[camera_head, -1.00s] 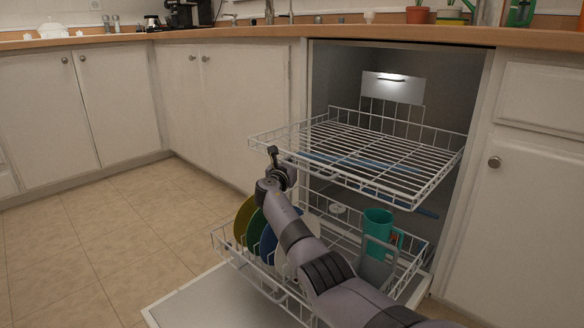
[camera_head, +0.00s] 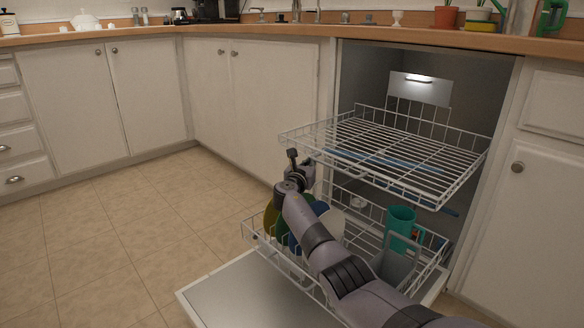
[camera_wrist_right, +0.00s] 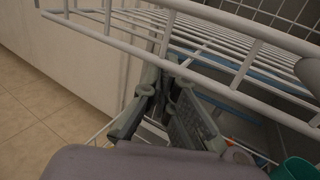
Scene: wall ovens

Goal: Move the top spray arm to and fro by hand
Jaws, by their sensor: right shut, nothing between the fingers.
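The top spray arm (camera_head: 385,161) is a blue bar under the pulled-out upper rack (camera_head: 470,180), seen through its wires. It also shows as a blue strip behind the wires in the right wrist view (camera_wrist_right: 235,73). My right gripper (camera_head: 298,158) is at the left front corner of the upper rack, just below its rim. In the right wrist view my right gripper (camera_wrist_right: 166,82) is shut and empty, under the rack's front wires and apart from the spray arm. My left gripper is not in view.
The lower rack (camera_head: 440,250) is out over the open door (camera_head: 225,305), holding plates (camera_head: 272,222), a teal cup (camera_head: 400,220) and a grey basket (camera_head: 398,268). Open floor lies left; a cabinet stands right.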

